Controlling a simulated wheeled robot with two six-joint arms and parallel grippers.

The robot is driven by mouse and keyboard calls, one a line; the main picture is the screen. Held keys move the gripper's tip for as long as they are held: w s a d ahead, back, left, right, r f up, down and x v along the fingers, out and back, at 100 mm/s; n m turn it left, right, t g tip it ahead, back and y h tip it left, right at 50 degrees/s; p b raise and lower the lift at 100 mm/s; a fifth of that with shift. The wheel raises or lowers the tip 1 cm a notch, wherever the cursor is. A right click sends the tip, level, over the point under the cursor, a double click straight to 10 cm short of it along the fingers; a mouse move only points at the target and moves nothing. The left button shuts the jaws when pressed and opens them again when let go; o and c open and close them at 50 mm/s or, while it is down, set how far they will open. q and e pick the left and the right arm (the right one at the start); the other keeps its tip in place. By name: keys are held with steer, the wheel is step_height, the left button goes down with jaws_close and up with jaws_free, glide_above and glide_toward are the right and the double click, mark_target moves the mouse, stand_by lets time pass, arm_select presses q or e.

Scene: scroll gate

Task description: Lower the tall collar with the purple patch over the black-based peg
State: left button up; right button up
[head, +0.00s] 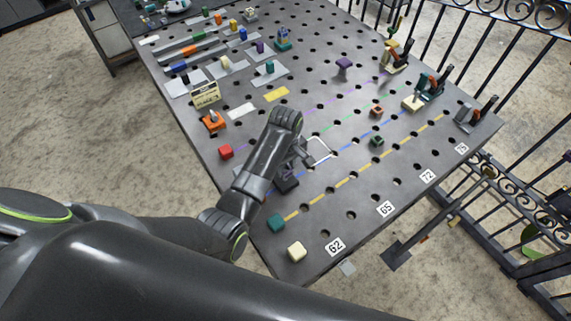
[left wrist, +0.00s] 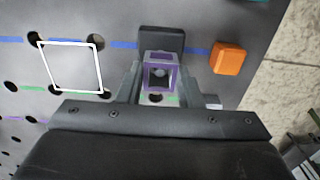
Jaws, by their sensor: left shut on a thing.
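My left gripper (left wrist: 158,85) is shut on the tall collar (left wrist: 147,58), a hollow square sleeve with purple around its open end. In the left wrist view I look into the collar; something grey shows inside, but I cannot tell whether it is the peg. The black base (left wrist: 161,38) lies just beyond the collar on the blue line and is partly covered by it. The black base (head: 287,185) also shows in the head view, just below my left gripper (head: 299,158). The peg itself is not clearly visible. My right gripper is out of view.
An orange block (left wrist: 229,57) stands close right of the collar in the left wrist view. A white square outline (left wrist: 98,67) lies left of it.

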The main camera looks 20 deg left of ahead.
arm_select(q)
steer(key=shift+f, duration=0.15)
steer(key=o, duration=1.2)
steer(key=shift+c, duration=0.2)
